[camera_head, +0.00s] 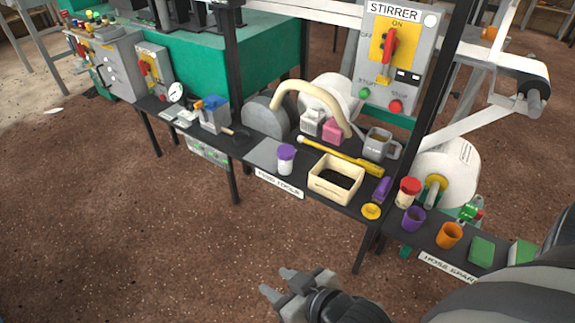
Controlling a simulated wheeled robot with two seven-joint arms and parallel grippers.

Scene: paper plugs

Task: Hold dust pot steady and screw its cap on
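A small white pot with a purple cap (286,158) stands upright on the dark bench, left of a cream box. Another white pot with a red cap (407,192) stands upright farther right. No label tells me which is the dust pot. Both caps sit on top of their pots; I cannot tell how tightly. A loose yellow cap-like piece (371,211) lies at the bench's front edge. My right gripper (275,281) is low in front of the bench, apart from all of these, with its fingers spread and nothing between them. My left gripper is out of view.
The narrow bench (262,155) is crowded. It holds a cream box (350,196) of dark material, a yellow tool (330,151), a grey mug (377,143), a purple cup (413,218) and an orange cup (449,235). A stirrer panel (400,55) stands behind. The floor in front is clear.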

